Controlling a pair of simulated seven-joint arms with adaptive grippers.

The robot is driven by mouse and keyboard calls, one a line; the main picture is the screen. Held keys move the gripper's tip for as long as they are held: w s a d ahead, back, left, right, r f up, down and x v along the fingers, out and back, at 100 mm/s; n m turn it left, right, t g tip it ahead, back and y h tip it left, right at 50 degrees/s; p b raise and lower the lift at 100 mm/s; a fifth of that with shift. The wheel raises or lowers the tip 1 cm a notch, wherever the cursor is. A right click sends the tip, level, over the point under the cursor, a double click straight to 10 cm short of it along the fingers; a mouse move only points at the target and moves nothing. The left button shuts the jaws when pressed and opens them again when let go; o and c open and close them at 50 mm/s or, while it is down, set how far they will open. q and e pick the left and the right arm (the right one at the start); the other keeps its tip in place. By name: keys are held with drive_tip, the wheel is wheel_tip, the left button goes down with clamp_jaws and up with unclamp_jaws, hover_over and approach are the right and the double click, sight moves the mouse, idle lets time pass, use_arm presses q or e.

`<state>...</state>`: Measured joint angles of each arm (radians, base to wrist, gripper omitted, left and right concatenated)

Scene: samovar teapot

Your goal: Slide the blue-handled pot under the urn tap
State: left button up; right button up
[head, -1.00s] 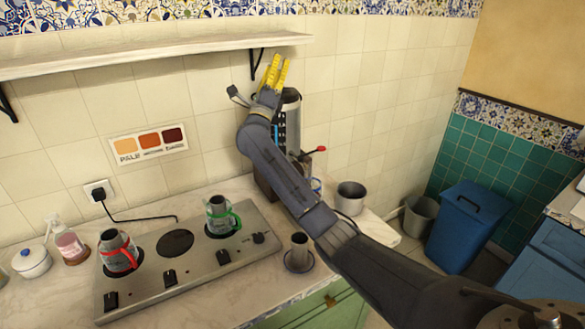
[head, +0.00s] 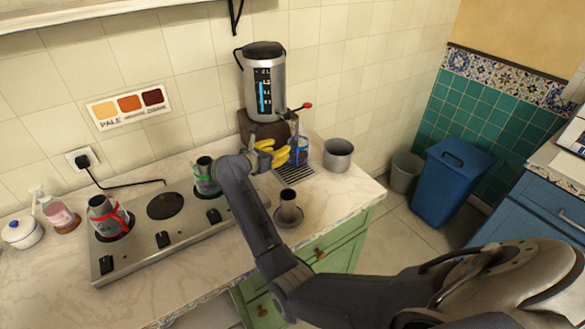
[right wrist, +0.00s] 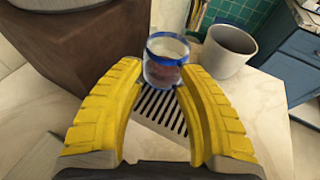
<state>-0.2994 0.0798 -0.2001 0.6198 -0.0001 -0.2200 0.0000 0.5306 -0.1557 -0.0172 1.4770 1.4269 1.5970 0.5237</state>
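The blue-handled pot (head: 301,150) stands by the drip grate below the urn's tap, partly behind my right gripper's yellow fingers. In the right wrist view the pot (right wrist: 166,72) looks like a clear vessel with blue bands and reddish contents, upright at the far end of the grate. My right gripper (head: 274,153) is low in front of the urn's base; its fingers (right wrist: 158,78) are spread and empty, with the pot just beyond the tips. The urn (head: 265,88) is a steel cylinder with a blue level gauge and a red-tipped tap lever (head: 306,105). My left gripper is out of view.
The slotted drip grate (head: 294,174) lies in front of the urn's wooden base (head: 250,125). A grey bowl (head: 338,155) stands just right of it. A small metal cup on a saucer (head: 289,210) stands nearer. The hob (head: 150,245) holds red-handled and green-handled pots.

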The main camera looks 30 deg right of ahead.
sight(296, 165)
drive_tip(key=shift+m+g, duration=0.6)
drive_tip(key=shift+g, duration=0.3)
drive_tip(key=s+f, duration=0.2)
drive_tip(key=s+d+f, duration=0.1)
drive_tip(key=s+f, duration=0.1)
drive_tip(key=f, duration=0.1)
drive_tip(key=shift+s+d+f, duration=0.15)
drive_tip(key=shift+s, duration=0.15)
drive_tip(key=shift+d, duration=0.15)
drive_tip(key=shift+x, duration=2.4)
drive_tip(key=shift+f, duration=0.1)
drive_tip(key=shift+c, duration=0.4)
clamp_jaws()
